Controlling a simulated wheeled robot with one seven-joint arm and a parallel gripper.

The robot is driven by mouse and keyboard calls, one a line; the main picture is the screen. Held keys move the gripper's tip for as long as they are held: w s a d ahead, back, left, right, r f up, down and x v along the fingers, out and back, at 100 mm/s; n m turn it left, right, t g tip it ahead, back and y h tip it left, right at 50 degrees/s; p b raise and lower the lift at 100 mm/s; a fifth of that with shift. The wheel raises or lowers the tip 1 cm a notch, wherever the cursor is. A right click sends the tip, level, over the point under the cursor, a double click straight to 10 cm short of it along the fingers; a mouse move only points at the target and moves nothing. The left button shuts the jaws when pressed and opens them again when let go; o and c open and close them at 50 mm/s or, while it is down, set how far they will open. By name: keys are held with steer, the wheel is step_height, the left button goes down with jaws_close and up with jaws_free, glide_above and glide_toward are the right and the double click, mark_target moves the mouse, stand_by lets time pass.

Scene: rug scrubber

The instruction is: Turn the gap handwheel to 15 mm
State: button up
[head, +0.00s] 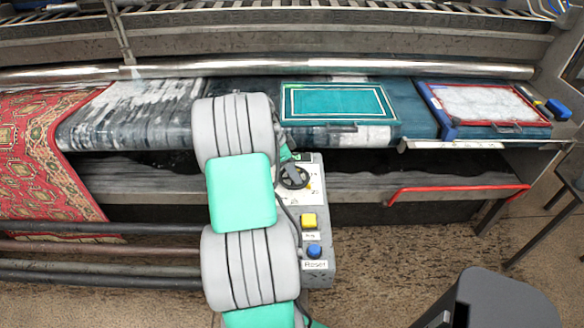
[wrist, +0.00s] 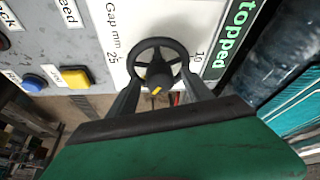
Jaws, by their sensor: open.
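The gap handwheel (wrist: 158,46) is a black spoked ring with a hub and a short yellow mark, on a white panel lettered "Gap mm", with "25" and "10" beside it. It also shows in the head view (head: 294,177) on the grey control box (head: 322,215). In the wrist view my gripper (wrist: 161,80) is open, with one dark finger at each side of the wheel. I cannot tell whether the fingers touch the rim. The wheel's exact reading is not legible, and the "15" is not visible. In the head view my arm hides much of my gripper.
Below the wheel are a yellow button (head: 309,220) and a blue Reset button (head: 314,250). A green "stopped" display (wrist: 235,38) lies beside the wheel. A red bar (head: 460,187) runs right of the box. A red patterned rug (head: 45,150) hangs at left.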

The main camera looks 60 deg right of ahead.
steer(key=shift+c, duration=0.5)
jaws_close()
steer(key=shift+n+b, duration=0.3)
steer(key=shift+s+n+t+h+b, duration=0.15)
steer(key=shift+n+t+h+b, duration=0.2)
steer(key=shift+n+b, duration=0.5)
steer(key=n+t+b, duration=0.1)
steer(key=n, duration=0.2)
steer(key=shift+s+a+n+h+b, duration=0.1)
steer(key=shift+n+h+b, duration=0.2)
steer(key=shift+n+h, duration=0.05)
steer(key=n+t+b, duration=0.1)
steer(key=n+t, duration=0.1)
steer(key=n, duration=0.3)
steer(key=shift+s+n+b, duration=0.1)
steer(key=shift+n+b, duration=0.2)
steer(key=shift+b, duration=0.1)
steer(key=shift+t, duration=0.25)
